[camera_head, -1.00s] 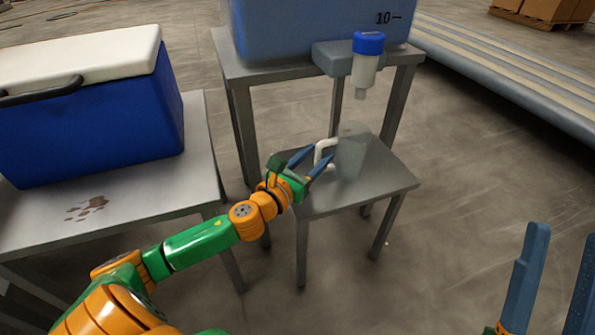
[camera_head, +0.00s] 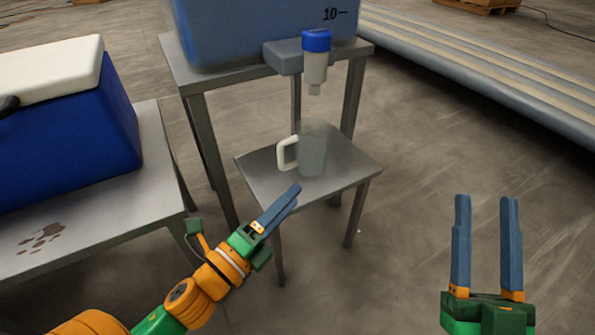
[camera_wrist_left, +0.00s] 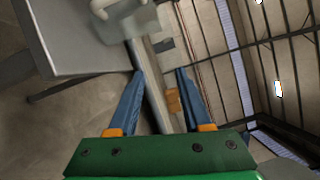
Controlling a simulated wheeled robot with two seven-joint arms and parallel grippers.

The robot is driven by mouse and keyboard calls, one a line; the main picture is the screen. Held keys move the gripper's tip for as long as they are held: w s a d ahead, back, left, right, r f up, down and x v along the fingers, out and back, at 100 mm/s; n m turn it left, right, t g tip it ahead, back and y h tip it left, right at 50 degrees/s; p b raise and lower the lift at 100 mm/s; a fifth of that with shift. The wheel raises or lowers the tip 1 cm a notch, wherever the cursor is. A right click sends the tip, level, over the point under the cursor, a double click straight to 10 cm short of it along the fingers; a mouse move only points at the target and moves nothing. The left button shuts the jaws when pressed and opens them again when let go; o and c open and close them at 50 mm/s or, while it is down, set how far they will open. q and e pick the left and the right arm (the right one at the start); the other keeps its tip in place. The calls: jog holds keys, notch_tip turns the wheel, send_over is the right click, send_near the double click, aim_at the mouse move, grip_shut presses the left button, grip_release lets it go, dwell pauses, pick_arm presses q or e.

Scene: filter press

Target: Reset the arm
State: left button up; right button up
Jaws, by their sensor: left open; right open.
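My left gripper (camera_head: 281,208) is empty, in front of the small low table and apart from the pitcher. In the head view its blue fingers overlap edge-on; the left wrist view shows them spread apart (camera_wrist_left: 158,85) with nothing between them. My right gripper (camera_head: 486,205) is open and empty over the floor at the lower right, fingers pointing up in the picture. A clear pitcher (camera_head: 313,150) with a white handle (camera_head: 287,153) stands upright on the small grey table (camera_head: 345,170), below a blue-capped filter spout (camera_head: 316,60).
A blue tank (camera_head: 250,30) stands on a taller grey table (camera_head: 205,80) at the back. A blue cooler with a white lid (camera_head: 65,135) sits on a left table (camera_head: 150,190) with brown stains (camera_head: 42,238). A long conveyor (camera_head: 480,75) runs at back right. Floor at right is clear.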

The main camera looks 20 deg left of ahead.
pick_arm(q)
jog(key=s+d+r+n+t+h, duration=0.1)
jog(key=d+r+n+t, duration=0.2)
jog(key=r+n, duration=0.3)
jog(key=s+d+r+n+t+h, duration=0.1)
jog(key=r+n, duration=0.6)
jog(key=n, duration=0.7)
jog(key=shift+s+d+t, duration=0.4)
jog(key=shift+d+t, duration=0.5)
jog(key=shift+f, duration=0.1)
